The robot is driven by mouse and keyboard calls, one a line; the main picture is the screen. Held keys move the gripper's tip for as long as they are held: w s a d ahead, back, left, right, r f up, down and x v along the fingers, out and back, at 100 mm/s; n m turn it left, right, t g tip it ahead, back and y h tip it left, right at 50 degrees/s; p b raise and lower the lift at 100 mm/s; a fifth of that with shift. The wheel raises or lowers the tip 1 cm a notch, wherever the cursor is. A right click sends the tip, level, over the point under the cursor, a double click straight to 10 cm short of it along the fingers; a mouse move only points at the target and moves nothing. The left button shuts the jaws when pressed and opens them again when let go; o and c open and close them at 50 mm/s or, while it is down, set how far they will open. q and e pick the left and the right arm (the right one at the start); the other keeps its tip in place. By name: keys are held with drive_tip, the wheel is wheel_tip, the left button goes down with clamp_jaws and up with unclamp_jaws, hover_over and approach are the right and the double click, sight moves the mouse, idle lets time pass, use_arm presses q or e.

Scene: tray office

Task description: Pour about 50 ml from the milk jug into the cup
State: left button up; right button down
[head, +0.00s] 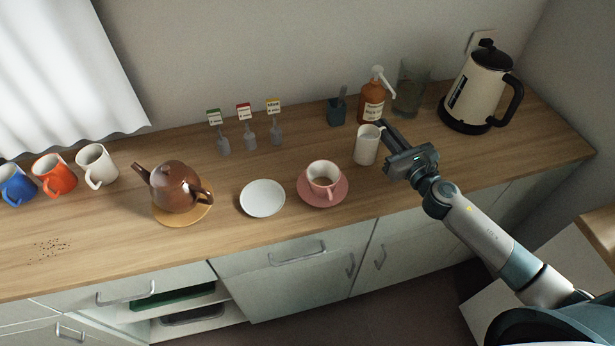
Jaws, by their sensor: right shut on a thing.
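The milk jug (366,149) is a small white vessel on the counter, right of the cup. It looks upright. My right gripper (384,136) is at the jug's right side and is shut on it; the exact grip is partly hidden by the gripper. The cup (323,175) is pale with a pinkish tone and stands upright on a pink saucer (337,196). What is inside the cup is too small to tell. My left gripper is not in view.
A white plate (262,198) and a brown teapot (175,187) on a round mat (183,217) stand left of the cup. Behind the jug are a pump bottle (371,103), a glass (409,90) and a kettle (481,88). Mugs (97,165) stand far left.

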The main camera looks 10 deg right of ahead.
sight(374, 128)
drive_tip(key=shift+w+a+f+n+y, duration=0.15)
drive_tip(key=shift+a+n+y, duration=0.15)
drive_tip(key=shift+y, duration=0.2)
drive_tip(key=a+r+n, duration=0.1)
drive_tip(key=n, duration=0.1)
drive_tip(key=s+a+r+n, duration=0.1)
drive_tip(key=a, duration=0.1)
drive_tip(key=shift+s+r+n+t, duration=0.2)
drive_tip(key=shift+r+n+t, duration=0.1)
drive_tip(key=shift+n, duration=0.1)
drive_tip(key=a+n, duration=0.1)
drive_tip(key=s+a+r+n, duration=0.1)
drive_tip(key=a+n+y, duration=0.1)
drive_tip(key=n, duration=0.1)
drive_tip(key=shift+s+a+r, duration=0.25)
drive_tip(key=shift+s, duration=0.1)
drive_tip(key=shift+s+a+r+n+t, duration=0.2)
drive_tip(key=shift+a+r+n+t, duration=0.1)
drive_tip(key=shift+a+r+n, duration=0.4)
drive_tip(key=shift+d+r+n, duration=0.1)
drive_tip(key=shift+d+n, duration=0.05)
drive_tip(key=shift+n, duration=0.35)
